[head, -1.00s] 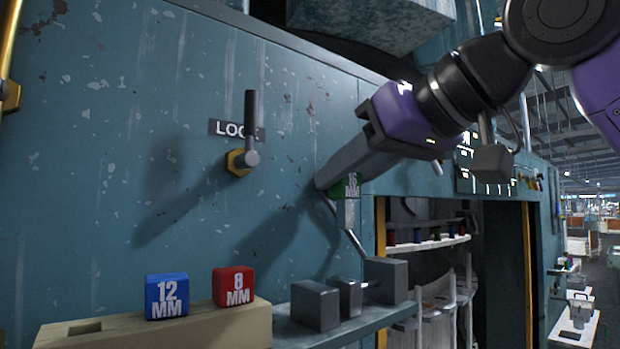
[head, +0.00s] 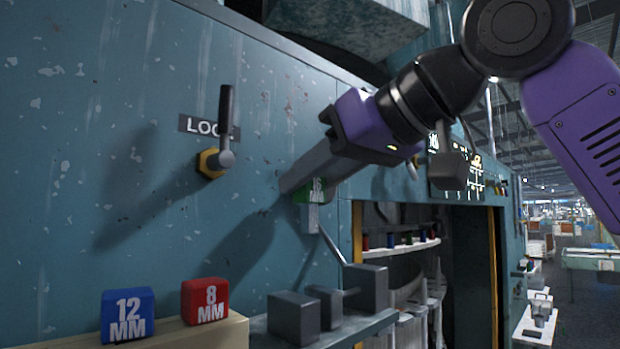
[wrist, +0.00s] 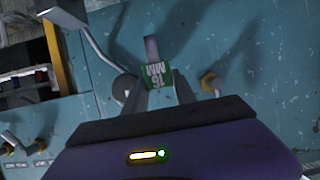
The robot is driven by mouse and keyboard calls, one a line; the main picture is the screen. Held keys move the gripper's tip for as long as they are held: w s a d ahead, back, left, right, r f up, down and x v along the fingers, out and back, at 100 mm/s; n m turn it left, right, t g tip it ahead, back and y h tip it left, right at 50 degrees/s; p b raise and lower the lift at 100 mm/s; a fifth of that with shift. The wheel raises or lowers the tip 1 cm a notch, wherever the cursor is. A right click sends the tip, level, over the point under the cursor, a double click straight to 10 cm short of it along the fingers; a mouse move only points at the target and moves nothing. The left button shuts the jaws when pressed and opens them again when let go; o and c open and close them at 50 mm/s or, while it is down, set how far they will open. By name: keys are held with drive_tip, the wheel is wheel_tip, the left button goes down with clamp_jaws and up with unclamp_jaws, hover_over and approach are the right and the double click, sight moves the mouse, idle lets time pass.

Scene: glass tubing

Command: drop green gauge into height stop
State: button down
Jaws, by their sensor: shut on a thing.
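My gripper (head: 308,180) is shut on the green gauge (head: 316,191), which is marked 16 MM and has a grey lower part. The gauge hangs in the air in front of the teal panel, and it also shows in the wrist view (wrist: 157,77) between the fingers. Below it, a small shelf (head: 345,335) carries grey blocks, one at the left (head: 293,317) and a taller one at the right (head: 366,287), with a smaller piece between them. I cannot tell for certain which of these is the height stop. A bent metal rod (head: 331,243) runs down behind the gauge.
A blue 12 MM gauge (head: 127,315) and a red 8 MM gauge (head: 205,301) stand in a wooden rack (head: 175,337) at lower left. A lock lever (head: 224,127) sticks out of the panel. An open bay with coloured pieces (head: 403,239) lies to the right.

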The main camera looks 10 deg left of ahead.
sight(314, 224)
drive_tip(key=shift+f+b, duration=1.85)
drive_tip(key=shift+f, duration=1.1)
drive_tip(key=shift+f+b, duration=0.95)
drive_tip(key=shift+f, duration=1.4)
drive_tip(key=c, duration=0.9)
unclamp_jaws()
drive_tip(key=shift+b+v, duration=0.95)
drive_tip(key=shift+v, duration=3)
drive_tip(key=shift+a, duration=0.1)
